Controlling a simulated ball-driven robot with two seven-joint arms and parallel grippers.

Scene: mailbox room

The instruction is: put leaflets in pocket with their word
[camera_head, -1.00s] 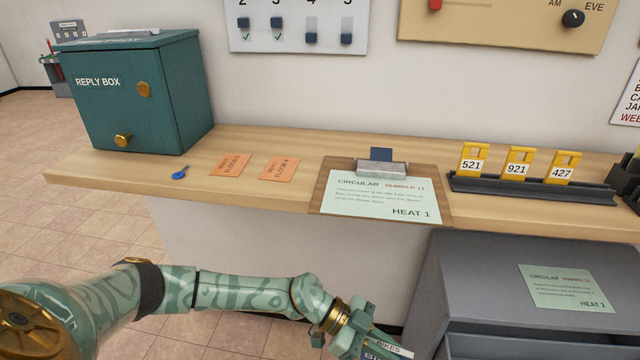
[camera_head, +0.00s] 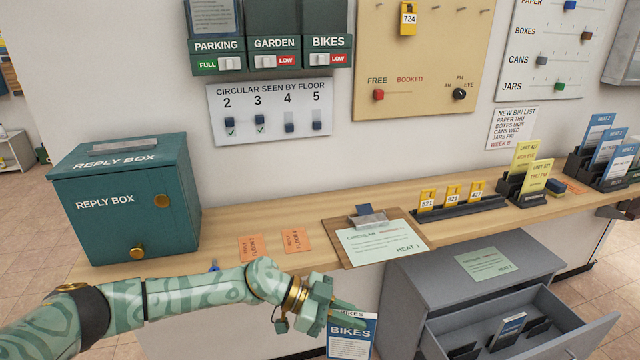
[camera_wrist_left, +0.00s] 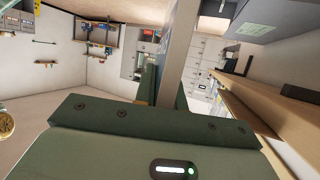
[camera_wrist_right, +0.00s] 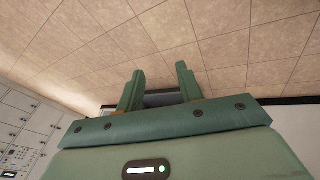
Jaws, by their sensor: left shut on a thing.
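My left gripper (camera_head: 326,310) is shut on a blue-and-white leaflet (camera_head: 350,343) headed BIKES, held upright in front of the counter. In the left wrist view the leaflet (camera_wrist_left: 177,50) shows nearly edge-on between the fingers. On the wall hang three dark pockets: PARKING (camera_head: 217,46), GARDEN (camera_head: 275,44) and BIKES (camera_head: 328,43). A leaflet (camera_head: 213,16) stands in the PARKING pocket. The GARDEN and BIKES pockets show no leaflet; their tops are cut off. The held leaflet is well below and apart from the BIKES pocket. My right gripper (camera_wrist_right: 158,80) is open and empty above the floor.
The wooden counter (camera_head: 240,217) carries a teal reply box (camera_head: 120,205), orange slips (camera_head: 295,240), a clipboard (camera_head: 340,235) and a tag rack (camera_head: 470,207).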

